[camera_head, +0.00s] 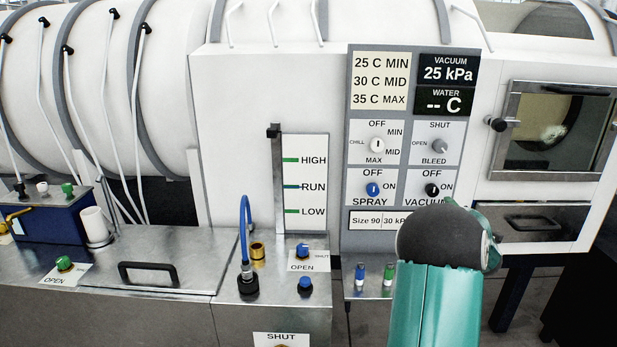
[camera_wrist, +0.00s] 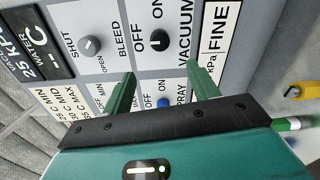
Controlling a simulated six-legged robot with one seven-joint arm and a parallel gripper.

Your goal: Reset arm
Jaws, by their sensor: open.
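My gripper (camera_wrist: 162,84) shows in the wrist view with its two green fingers spread apart and nothing between them. It faces the control panel (camera_head: 407,118), and the blue spray knob (camera_wrist: 163,102) shows in the gap between the fingers. The left finger covers part of the panel near the chill dial. I cannot tell how far the fingertips are from the panel. In the head view my teal arm rises in front of the panel's lower right, and its dark joint hides part of the vacuum label. The fingers are hidden there.
The panel has a chill dial (camera_head: 377,146), bleed knob (camera_head: 440,146) and black vacuum knob (camera_head: 432,190). The displays read 25 kPa and "-- C". A steel bench (camera_head: 150,245) with a handle and blue hose (camera_head: 245,225) stands left. A windowed door (camera_head: 556,128) is right.

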